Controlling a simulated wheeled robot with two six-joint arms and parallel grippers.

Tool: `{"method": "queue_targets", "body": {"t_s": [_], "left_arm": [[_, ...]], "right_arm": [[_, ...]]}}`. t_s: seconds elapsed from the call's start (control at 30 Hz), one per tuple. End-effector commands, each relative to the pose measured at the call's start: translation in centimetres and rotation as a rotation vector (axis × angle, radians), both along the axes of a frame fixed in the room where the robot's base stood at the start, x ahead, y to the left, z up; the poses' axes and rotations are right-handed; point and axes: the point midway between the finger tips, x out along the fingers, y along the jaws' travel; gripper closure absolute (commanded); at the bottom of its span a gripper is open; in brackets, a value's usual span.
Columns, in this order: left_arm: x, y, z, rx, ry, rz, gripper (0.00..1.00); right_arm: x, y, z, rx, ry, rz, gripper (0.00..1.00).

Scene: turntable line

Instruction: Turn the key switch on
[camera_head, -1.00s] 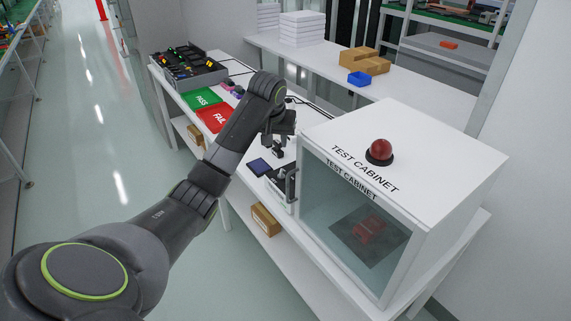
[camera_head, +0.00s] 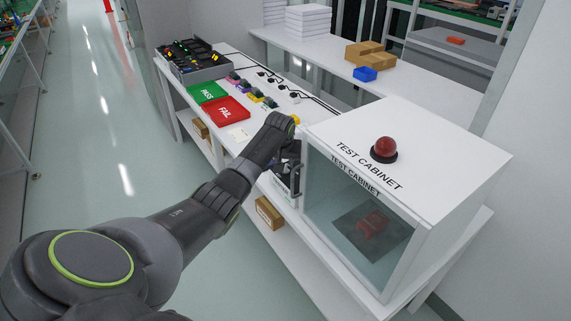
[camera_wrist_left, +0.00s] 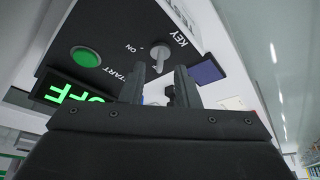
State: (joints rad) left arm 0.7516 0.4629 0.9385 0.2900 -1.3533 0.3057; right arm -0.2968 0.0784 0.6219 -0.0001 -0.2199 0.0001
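The silver key switch (camera_wrist_left: 158,54) sits on a dark panel in the left wrist view, with the words KEY and ON near it. A green round button (camera_wrist_left: 85,57) marked START is beside it, and a display (camera_wrist_left: 68,96) reads OFF in green letters. My left gripper (camera_wrist_left: 160,76) has its two fingers apart, with the key lined up in the gap between their tips; I cannot tell whether they touch it. In the head view my left gripper (camera_head: 286,172) is at the left side of the test cabinet (camera_head: 430,165), mostly hidden behind my arm. My right gripper is not in view.
A red lamp or button (camera_head: 384,149) tops the cabinet. The cabinet's glass front shows a red item (camera_head: 372,222) inside. A green PASS tray (camera_head: 207,92) and red FAIL tray (camera_head: 227,110) lie on the bench left of it. A blue-purple square (camera_wrist_left: 207,70) is beside the panel.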

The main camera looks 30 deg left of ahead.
Motion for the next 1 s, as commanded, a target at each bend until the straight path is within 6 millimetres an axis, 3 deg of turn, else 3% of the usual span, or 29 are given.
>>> {"method": "queue_targets", "body": {"t_s": [0.23,0.63,0.87,1.0], "left_arm": [[0.7,0.2,-1.7,0.0,0.0,0.001,0.71],[0.8,0.3,-2.0,0.001,-0.002,0.0,0.71],[0.8,0.3,-2.0,0.0,-0.001,0.0,1.0],[0.8,0.3,-2.0,0.0,-0.001,0.0,1.0]], "right_arm": [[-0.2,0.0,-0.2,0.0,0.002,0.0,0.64],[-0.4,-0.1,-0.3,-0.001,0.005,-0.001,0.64],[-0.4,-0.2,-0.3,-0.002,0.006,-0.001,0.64],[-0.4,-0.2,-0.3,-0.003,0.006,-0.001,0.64]]}}
